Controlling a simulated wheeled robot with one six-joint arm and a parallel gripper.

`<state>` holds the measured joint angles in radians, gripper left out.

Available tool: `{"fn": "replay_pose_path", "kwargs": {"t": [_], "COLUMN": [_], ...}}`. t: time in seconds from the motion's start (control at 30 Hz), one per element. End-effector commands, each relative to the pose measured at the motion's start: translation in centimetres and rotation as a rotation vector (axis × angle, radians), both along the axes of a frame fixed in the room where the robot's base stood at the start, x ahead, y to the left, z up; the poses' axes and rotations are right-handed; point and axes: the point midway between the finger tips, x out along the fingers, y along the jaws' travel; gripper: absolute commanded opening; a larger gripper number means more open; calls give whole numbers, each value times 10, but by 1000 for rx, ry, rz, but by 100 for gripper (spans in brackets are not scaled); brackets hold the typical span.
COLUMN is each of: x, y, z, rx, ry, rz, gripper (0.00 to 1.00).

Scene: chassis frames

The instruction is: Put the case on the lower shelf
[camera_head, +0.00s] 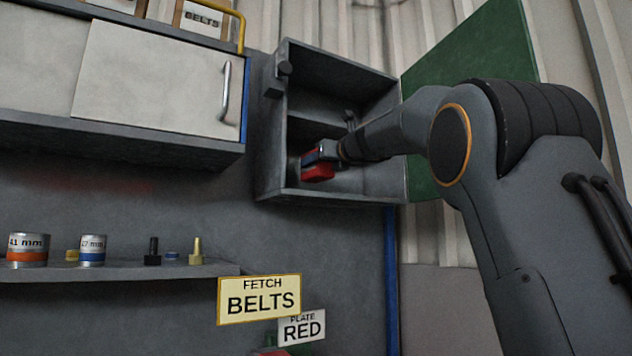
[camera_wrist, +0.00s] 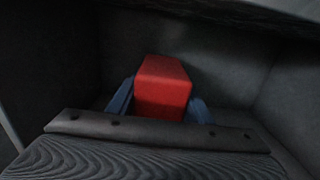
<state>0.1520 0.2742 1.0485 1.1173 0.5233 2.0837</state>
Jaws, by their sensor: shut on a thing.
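The case is a small red box (camera_head: 318,173), seen in the head view inside the lower compartment of an open grey wall cabinet (camera_head: 262,160). My gripper (camera_head: 319,156) reaches into that compartment from the right and is shut on the case. In the wrist view the red case (camera_wrist: 162,88) sits between the two blue fingers of my gripper (camera_wrist: 160,105), with dark cabinet walls around it. The lower shelf (camera_head: 340,200) is the cabinet's bottom board. I cannot tell whether the case touches it.
The cabinet's green door (camera_head: 478,75) stands open at the right. A middle shelf lies close above my gripper. A ledge (camera_head: 130,271) below holds cans and bolts. Signs read "FETCH BELTS" (camera_head: 259,299) and "PLATE RED" (camera_head: 302,328).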

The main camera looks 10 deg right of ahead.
Motion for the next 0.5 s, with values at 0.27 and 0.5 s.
{"fn": "replay_pose_path", "kwargs": {"t": [0.27, 0.5], "x": [0, 3], "y": [0, 1], "z": [-27, -45], "rx": [1, 0], "ry": [0, -1], "rz": [1, -1], "gripper": [7, 7]}}
